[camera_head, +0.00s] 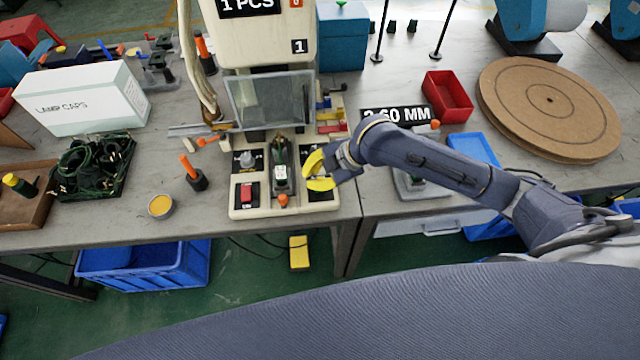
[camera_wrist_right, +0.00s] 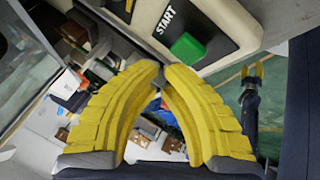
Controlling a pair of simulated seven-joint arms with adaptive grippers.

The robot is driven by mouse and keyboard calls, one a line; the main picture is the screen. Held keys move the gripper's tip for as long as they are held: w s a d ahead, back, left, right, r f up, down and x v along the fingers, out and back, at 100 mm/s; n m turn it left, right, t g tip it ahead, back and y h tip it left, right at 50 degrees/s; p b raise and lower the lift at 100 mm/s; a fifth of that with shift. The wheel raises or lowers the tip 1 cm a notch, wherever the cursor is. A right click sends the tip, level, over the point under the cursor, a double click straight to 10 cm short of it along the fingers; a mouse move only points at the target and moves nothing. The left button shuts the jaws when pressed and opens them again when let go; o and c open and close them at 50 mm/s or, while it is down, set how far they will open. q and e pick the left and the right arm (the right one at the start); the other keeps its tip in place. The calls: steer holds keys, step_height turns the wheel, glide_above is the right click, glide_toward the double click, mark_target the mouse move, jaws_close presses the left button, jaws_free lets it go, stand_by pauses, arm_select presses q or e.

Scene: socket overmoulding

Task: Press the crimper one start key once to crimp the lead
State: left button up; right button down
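The crimper (camera_head: 262,50) is a cream machine with a clear guard (camera_head: 270,100), standing at the table's front. Its green start key (camera_wrist_right: 188,47), labelled START, shows in the right wrist view on a dark panel. In the head view my right gripper hides that key. My right gripper (camera_head: 308,170) is at the right of the crimper's base; its yellow fingertips (camera_wrist_right: 162,80) meet with nothing between them. They look apart from the key. My left gripper (camera_wrist_right: 252,72) shows small in the right wrist view; its fingers are too small to judge. I cannot make out the lead.
A red key (camera_head: 249,190) sits on the base's left side. An orange-handled tool (camera_head: 194,174) and a small yellow-topped tin (camera_head: 161,206) stand left of the crimper. A red tray (camera_head: 447,96) and a round brown board (camera_head: 548,110) lie to the right.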

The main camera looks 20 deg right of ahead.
steer(key=shift+r, duration=2.5)
